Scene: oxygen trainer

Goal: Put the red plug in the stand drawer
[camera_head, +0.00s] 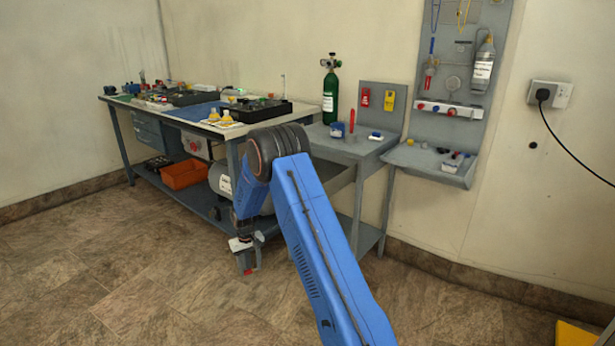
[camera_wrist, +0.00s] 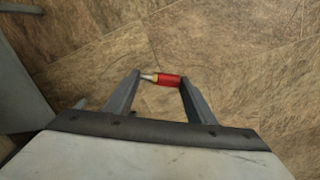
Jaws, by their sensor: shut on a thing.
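My gripper (camera_head: 246,268) hangs low over the floor in front of the workbench, pointing down. In the wrist view, my gripper (camera_wrist: 160,79) is shut on the red plug (camera_wrist: 168,80). The plug lies crosswise between the fingertips, its pale metal tip to the left, with floor tiles below it. The grey stand (camera_head: 372,148) is behind my arm, to the right of the workbench. A grey drawer-like part shows below its top at the left, partly hidden by my arm; I cannot tell how far it is open.
The workbench (camera_head: 150,113) with a lower shelf stands at the left, holding an orange bin (camera_head: 186,174). A wall panel with a small shelf (camera_head: 432,164) is to the right. The floor at front left is clear.

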